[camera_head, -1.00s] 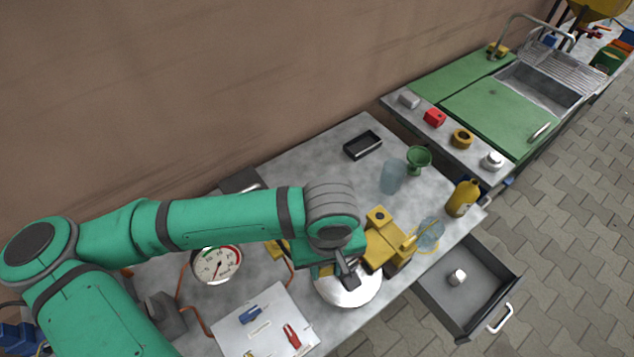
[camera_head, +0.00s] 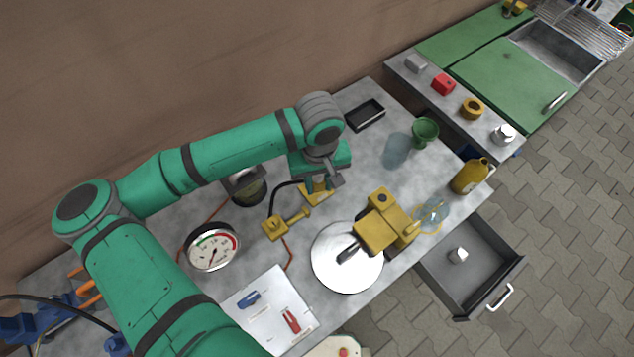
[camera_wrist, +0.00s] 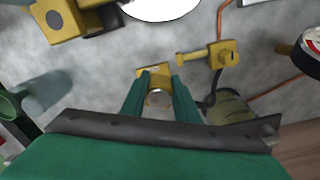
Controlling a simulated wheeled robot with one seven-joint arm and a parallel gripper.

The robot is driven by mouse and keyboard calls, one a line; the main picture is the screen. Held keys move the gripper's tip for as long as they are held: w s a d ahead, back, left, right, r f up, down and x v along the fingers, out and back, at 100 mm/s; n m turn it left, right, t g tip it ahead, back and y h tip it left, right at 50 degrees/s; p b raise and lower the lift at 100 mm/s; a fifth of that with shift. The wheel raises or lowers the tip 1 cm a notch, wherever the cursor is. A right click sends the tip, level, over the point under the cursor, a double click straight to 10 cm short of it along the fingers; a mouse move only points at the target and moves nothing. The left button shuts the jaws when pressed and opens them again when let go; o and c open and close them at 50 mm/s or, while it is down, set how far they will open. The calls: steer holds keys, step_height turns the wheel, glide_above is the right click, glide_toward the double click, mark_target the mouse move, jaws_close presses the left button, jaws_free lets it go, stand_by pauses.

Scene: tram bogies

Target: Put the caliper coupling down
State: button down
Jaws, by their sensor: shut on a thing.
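I cannot tell whether the coupling touches this block. The yellow caliper (camera_head: 383,220) stands over the silver disc (camera_head: 335,268), to the right of and below my gripper in the head view.
A yellow fitting (camera_head: 275,228) with a dark hose lies left of the gripper. The drawer (camera_head: 470,267) is open.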

mark_target(317, 180)
steer(key=w+f, duration=0.1)
steer(key=f, duration=0.1)
steer(key=w+f, duration=0.2)
steer(key=shift+w+a+f, duration=0.1)
steer(key=shift+w+a, duration=0.05)
steer(key=shift+w, duration=0.05)
steer(key=shift+w+f, duration=0.1)
steer(key=shift+f, duration=1.55)
steer(key=shift+f, duration=0.6)
steer(key=c, duration=1.4)
jaws_free()
steer(key=shift+r, duration=0.15)
step_height(317, 180, up, 13)
